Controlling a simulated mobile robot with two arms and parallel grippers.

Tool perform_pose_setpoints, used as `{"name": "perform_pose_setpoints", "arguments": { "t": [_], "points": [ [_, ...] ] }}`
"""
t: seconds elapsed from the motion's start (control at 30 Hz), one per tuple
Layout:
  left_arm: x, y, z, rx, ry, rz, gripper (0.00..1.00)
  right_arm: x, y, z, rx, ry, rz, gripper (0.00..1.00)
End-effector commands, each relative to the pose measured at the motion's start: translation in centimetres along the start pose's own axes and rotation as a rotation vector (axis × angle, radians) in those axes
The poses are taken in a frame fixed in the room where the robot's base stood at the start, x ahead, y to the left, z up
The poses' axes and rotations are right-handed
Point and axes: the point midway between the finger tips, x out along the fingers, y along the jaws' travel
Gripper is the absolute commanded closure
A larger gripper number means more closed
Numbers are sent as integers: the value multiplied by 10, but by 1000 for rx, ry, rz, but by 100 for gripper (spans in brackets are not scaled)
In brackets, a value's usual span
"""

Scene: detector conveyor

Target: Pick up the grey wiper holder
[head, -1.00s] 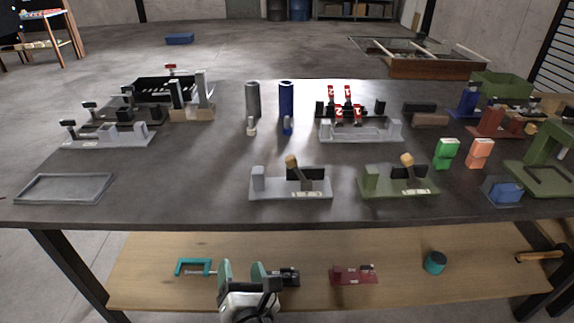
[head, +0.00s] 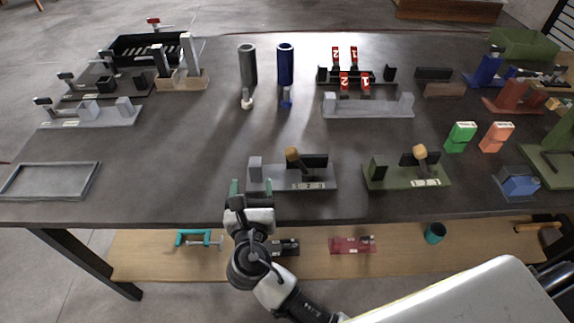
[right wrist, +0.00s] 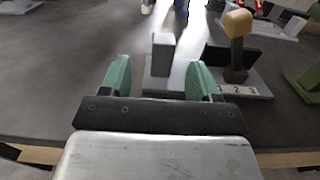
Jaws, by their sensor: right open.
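The grey holder (head: 318,183) stands near the front edge of the dark table. It has a flat base with a numbered label, a grey upright block at its left end, a black block and a lever with a tan knob. It also shows in the right wrist view (right wrist: 262,91). My right gripper (head: 251,189) is open and empty at the table's front edge, just in front of the holder's left end. In the right wrist view its green fingers (right wrist: 158,76) point toward the grey upright block, one to each side in the picture. My left gripper is not in view.
A similar green holder (head: 405,178) stands to the right. A grey tray (head: 50,181) lies at the front left, with clear table between. Grey (head: 247,66) and blue (head: 285,64) cylinders stand behind. A wooden shelf (head: 300,262) lies below the tabletop.

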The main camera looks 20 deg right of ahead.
Motion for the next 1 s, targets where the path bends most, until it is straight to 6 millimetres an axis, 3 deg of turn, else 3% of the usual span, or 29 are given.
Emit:
{"name": "perform_pose_setpoints", "arguments": {
  "t": [0.6,0.9,1.0],
  "points": [
    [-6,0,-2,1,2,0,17,73,-4,-4,0,-2,0,38],
    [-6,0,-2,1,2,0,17,77,-4,-5,2,1,1,38],
    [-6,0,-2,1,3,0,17,77,-4,-5,2,1,1,54]
  ]
}}
